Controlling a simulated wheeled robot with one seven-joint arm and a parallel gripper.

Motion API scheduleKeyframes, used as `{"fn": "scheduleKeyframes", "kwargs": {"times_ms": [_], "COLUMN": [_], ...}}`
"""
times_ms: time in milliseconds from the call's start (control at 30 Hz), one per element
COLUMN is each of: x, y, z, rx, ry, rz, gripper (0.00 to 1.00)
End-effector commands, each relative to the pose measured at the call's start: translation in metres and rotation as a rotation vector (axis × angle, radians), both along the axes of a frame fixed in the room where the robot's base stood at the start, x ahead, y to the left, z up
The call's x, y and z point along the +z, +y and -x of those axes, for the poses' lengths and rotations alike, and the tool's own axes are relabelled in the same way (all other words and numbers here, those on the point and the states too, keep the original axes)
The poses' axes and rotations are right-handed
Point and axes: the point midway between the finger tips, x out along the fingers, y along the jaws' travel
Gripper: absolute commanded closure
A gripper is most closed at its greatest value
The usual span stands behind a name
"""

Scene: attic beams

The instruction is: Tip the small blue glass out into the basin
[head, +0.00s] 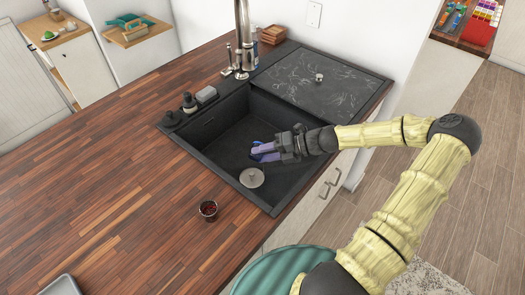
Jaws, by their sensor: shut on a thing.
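The small blue glass (257,150) is in my gripper (276,151), over or inside the dark basin (215,138). It seems tilted well over onto its side, pointing left. My gripper reaches in from the right and is shut on it, with the dark fingers hiding part of it. I cannot tell whether anything is in the glass or coming out of it. The gap between glass and basin floor is hard to judge.
A round grey disc (252,178) is at the basin's front. A small cup with dark red contents (208,209) stands on the wooden counter (120,165). A tap (242,40) and small bottle (189,103) stand behind. A dark board (320,82) lies right of the basin.

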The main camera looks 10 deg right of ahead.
Motion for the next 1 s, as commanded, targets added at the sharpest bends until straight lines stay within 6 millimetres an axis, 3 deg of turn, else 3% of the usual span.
{"fn": "scheduleKeyframes", "kwargs": {"times_ms": [67, 200, 533, 700, 1000], "x": [-0.002, 0.015, 0.013, 0.000, -0.003], "y": [-0.002, -0.003, -0.007, -0.006, -0.004], "z": [-0.004, -0.005, -0.008, -0.007, -0.006], "rx": [-0.002, 0.002, 0.005, 0.002, 0.002], "ry": [0.029, 0.108, 0.276, 0.203, 0.045], "rz": [-0.020, -0.069, -0.183, -0.139, -0.038], "gripper": [0.85, 0.85, 0.85, 0.85, 0.85]}}
